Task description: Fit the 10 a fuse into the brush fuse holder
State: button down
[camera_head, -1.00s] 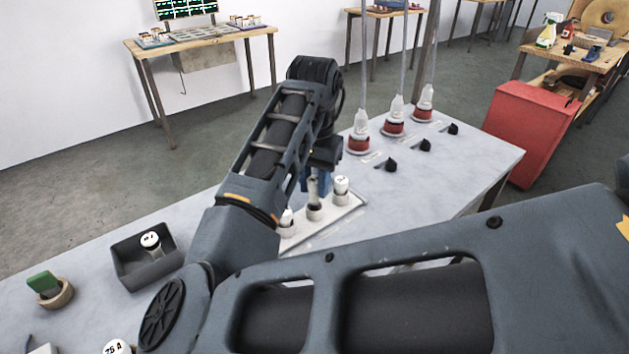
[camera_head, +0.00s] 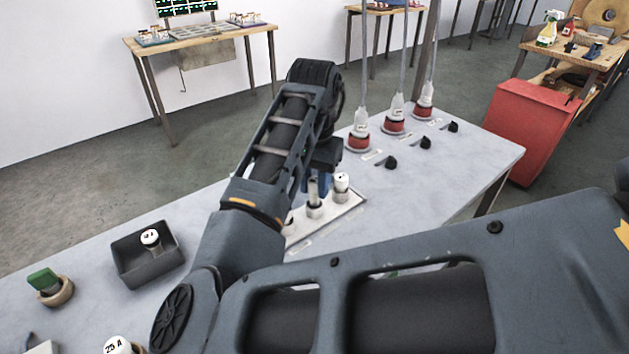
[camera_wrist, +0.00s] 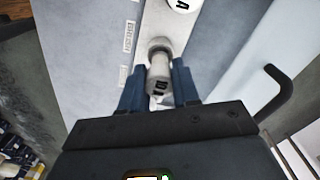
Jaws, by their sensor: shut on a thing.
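My gripper (camera_wrist: 158,66) is shut on a pale fuse (camera_wrist: 158,77) with a dark label, too small to read. In the wrist view the fuse sits between the two blue fingers, over a round seat on the white holder strip (camera_wrist: 152,20). I cannot tell whether it is seated. In the head view the strip (camera_head: 349,208) lies on the bench, with the pale upright piece (camera_head: 313,190) at its middle position beside my blue fingers. A white-capped fuse (camera_head: 341,182) stands at its right position. The left position is mostly hidden by my arm.
A dark tray (camera_head: 122,270) holds one white-capped fuse (camera_head: 151,238). A fuse marked 25 A (camera_head: 117,345) stands at the front. A green block sits in a tan ring (camera_head: 62,296). Three red-based connectors with cables (camera_head: 358,142) and black knobs (camera_head: 391,163) line the back right.

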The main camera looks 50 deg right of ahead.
jog(key=shift+f+b, duration=0.65)
jog(key=shift+f, duration=0.7)
jog(key=c, duration=0.8)
grip_release()
jog(key=shift+o, duration=0.2)
notch_tip(320, 180, up, 8)
jog(key=shift+f, duration=0.15)
jog(key=shift+s, duration=0.1)
